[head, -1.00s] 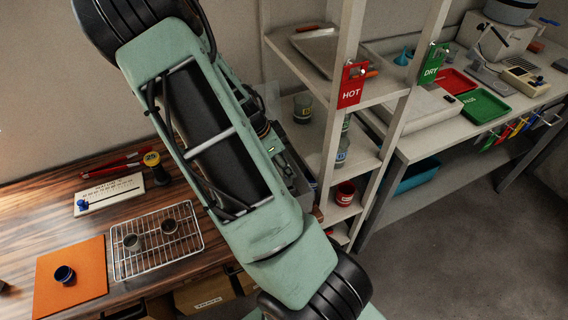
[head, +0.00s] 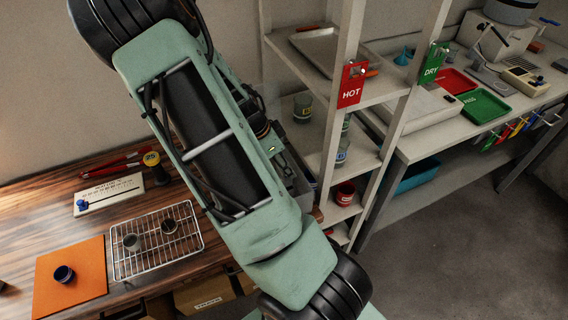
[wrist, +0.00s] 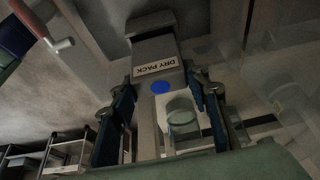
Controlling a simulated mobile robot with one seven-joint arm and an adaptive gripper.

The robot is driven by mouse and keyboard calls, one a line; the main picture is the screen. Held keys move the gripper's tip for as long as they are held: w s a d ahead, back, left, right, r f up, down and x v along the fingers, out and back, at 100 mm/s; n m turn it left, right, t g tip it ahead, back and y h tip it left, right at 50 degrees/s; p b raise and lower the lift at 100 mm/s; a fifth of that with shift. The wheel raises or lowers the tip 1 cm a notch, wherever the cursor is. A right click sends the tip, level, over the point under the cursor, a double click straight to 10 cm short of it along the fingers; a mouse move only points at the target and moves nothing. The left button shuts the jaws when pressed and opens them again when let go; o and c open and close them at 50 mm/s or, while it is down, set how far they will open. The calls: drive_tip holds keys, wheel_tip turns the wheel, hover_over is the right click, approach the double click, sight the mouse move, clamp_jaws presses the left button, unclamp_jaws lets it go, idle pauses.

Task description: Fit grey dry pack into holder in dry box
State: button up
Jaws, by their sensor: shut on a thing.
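In the wrist view my gripper (wrist: 163,88) is shut on the grey dry pack (wrist: 153,46), with a blue-padded finger on each side of it. The pack bears a white "DRY PACK" label, upside down in this view, and a blue dot. A pale block with a round grey-green face (wrist: 182,115) shows between the fingers; I cannot tell what it is. In the head view my arm hides the gripper and the pack. The holder cannot be made out. Clear panels at the right of the wrist view may belong to the dry box.
A shelf rack (head: 348,210) with a red HOT tag (head: 352,84) stands beside my arm. A wire rack (head: 150,262) with two small cups and an orange mat (head: 85,290) lie on the wooden bench. A side counter holds a green tray (head: 484,105).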

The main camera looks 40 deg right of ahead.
drive_tip(key=shift+f+b, duration=2.3)
drive_tip(key=shift+f, duration=0.55)
drive_tip(key=o, duration=1.4)
drive_tip(key=shift+r, duration=0.1)
drive_tip(key=v, duration=1.2)
